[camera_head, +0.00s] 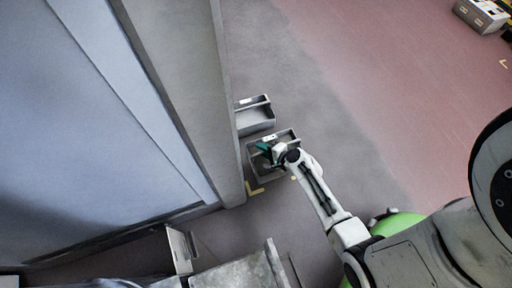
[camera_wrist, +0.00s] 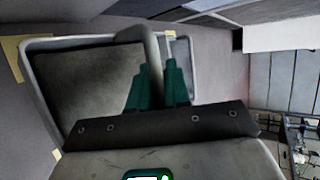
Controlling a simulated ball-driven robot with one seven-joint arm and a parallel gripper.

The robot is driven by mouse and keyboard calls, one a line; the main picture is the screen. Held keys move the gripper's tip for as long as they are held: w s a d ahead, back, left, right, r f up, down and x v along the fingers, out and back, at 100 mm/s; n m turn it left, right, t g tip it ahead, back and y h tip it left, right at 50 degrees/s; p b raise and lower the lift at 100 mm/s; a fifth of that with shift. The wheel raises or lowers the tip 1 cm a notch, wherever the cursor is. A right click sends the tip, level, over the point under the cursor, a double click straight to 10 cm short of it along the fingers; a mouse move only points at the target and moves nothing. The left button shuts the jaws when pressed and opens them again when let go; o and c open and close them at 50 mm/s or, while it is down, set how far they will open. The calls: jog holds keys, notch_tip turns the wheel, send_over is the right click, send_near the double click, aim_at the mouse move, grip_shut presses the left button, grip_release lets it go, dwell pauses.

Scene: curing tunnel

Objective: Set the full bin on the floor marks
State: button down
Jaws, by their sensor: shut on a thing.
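A grey bin (camera_head: 252,170) with a raised handle is below my gripper (camera_head: 266,147), beside the foot of the pillar. In the wrist view the bin (camera_wrist: 38,112) shows a dark grey, flat-looking inside; I cannot tell whether that is a fill or its floor. The green fingers of my gripper (camera_wrist: 158,84) are shut on the grey handle (camera_wrist: 153,48). Yellow floor marks (camera_head: 254,189) show just outside the bin's lower edge, and a yellow mark (camera_wrist: 12,58) shows at its corner in the wrist view. Whether the bin touches the floor is unclear.
A second grey bin (camera_head: 262,121) with a handle stands just behind, close to the pillar (camera_head: 190,85). A box with items (camera_head: 482,15) is at the far top right. Grey metal structures (camera_head: 235,275) stand at the bottom.

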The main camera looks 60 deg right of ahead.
aim_at(256, 150)
jog(key=w+f+b, duration=0.1)
jog(key=f, duration=0.1)
jog(key=w+d+f+b, duration=0.1)
jog(key=w+f+b, duration=0.1)
jog(key=w+d+f+b, duration=0.1)
jog(key=f, duration=0.1)
jog(key=shift+w+d, duration=0.1)
jog(key=shift+w, duration=0.15)
jog(key=shift+w+f+b, duration=0.1)
jog(key=shift+f+b, duration=1.25)
jog(key=shift+f, duration=0.15)
jog(key=shift+f, duration=0.15)
jog(key=c, duration=1.1)
grip_release()
